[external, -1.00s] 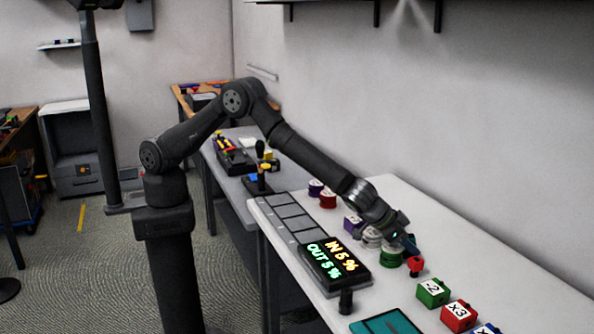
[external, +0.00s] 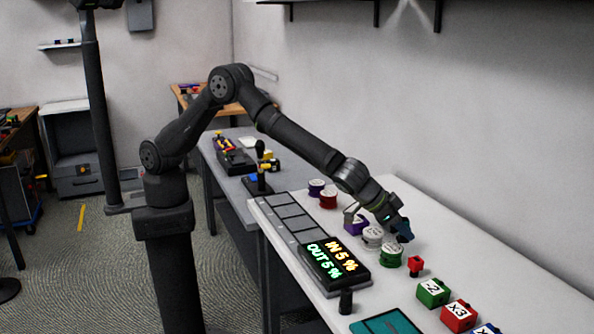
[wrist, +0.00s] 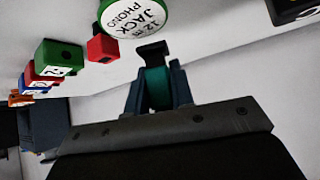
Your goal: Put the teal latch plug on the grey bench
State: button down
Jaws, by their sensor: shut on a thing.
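My gripper (external: 404,232) is above the white table, just behind the green spool. In the wrist view my gripper (wrist: 158,88) is shut on the teal latch plug (wrist: 157,90), which sits between the two fingers with a black part showing beyond their tips. In the external view the plug is too small and covered to tell from the fingers. The grey bench (external: 232,198) stands beyond the far left end of the white table and holds several items.
On the white table (external: 480,240) are a green spool (external: 391,256), a white spool (external: 373,237), a purple spool (external: 355,225), a small red plug (external: 416,265) and labelled blocks (external: 433,292). A lit display (external: 334,262) and a black post (external: 346,300) stand along the front edge.

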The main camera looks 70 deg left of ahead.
jog(key=s+d+r, duration=0.2)
jog(key=s+r, duration=0.3)
jog(key=s, duration=0.3)
jog(key=w+a+n+y, duration=0.1)
jog(key=w+a, duration=0.4)
jog(key=a, duration=0.4)
jog(key=w+a+n+t+y, duration=0.15)
jog(key=w+a, duration=0.25)
jog(key=a, duration=0.6)
jog(key=w+a+n+y, duration=0.1)
jog(key=w+a+n, duration=0.1)
jog(key=w+a, duration=0.5)
jog(key=s+a+f+m+h, duration=0.1)
jog(key=s+a, duration=0.1)
jog(key=a, duration=1.7)
jog(key=s+a+f+m+g+h, duration=0.1)
jog(key=s+a+f+m, duration=0.1)
jog(key=a, duration=1.7)
jog(key=shift+s, duration=0.2)
